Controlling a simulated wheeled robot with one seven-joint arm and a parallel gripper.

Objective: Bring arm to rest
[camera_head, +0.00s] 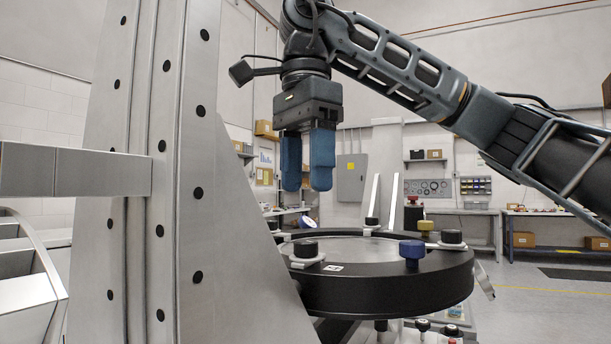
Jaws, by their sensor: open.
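My gripper (307,178) hangs pointing down from my arm, which reaches in from the right. Its two blue fingers are apart with nothing between them. It is above the back left part of the round black mirror fixture (388,288), clear of it in the picture. The fixture has a pale disc inside its black ring. Black clamp knobs (306,248) and a blue knob (412,250) stand around the rim. The left part of the fixture is hidden behind the metal column.
A large riveted metal column (160,200) fills the left, close to the gripper's left side. Two upright pale bars (373,197) stand behind the ring. Workbenches (545,225) with boxes stand far back. Open floor (540,305) shows at right.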

